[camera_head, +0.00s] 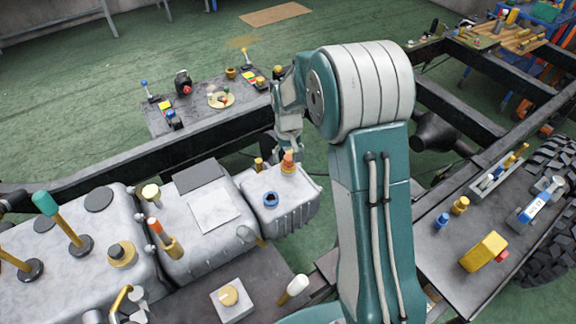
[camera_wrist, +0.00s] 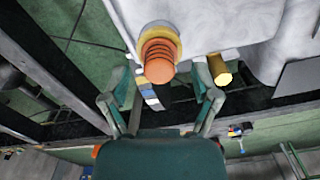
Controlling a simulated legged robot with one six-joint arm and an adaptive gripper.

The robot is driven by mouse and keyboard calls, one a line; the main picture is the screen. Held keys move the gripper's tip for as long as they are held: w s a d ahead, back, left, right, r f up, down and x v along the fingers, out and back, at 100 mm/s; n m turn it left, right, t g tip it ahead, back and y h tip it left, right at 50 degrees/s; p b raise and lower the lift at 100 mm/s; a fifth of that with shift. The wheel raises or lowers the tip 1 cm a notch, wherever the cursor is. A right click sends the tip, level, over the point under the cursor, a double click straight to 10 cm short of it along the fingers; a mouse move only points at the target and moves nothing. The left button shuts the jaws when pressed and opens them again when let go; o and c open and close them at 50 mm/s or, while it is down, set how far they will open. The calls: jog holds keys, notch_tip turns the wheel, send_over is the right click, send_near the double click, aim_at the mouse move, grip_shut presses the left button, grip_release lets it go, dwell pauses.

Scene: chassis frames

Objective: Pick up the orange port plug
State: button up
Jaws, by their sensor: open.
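The orange port plug (camera_head: 288,158) stands upright on the right end of a grey metal block. It is ribbed and sits in a yellow collar. In the wrist view the plug (camera_wrist: 160,70) shows near the top centre, with the collar around its base. My gripper (camera_wrist: 163,85) is open and empty, its two fingers apart to the left and right of the plug in that view. I cannot tell whether they reach down to its height. In the head view my gripper (camera_head: 289,140) is just above and behind the plug, partly hidden by my arm.
A gold cylinder (camera_wrist: 219,70) stands close beside the plug, near the right finger. A blue ring (camera_head: 270,199) lies on the same block. An orange-tipped gold post (camera_head: 165,238) stands to the left. A grey plate with small parts (camera_head: 205,104) lies beyond, across a dark frame rail (camera_head: 130,166).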

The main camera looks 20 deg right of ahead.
jog(key=shift+f, duration=0.6)
grip_shut()
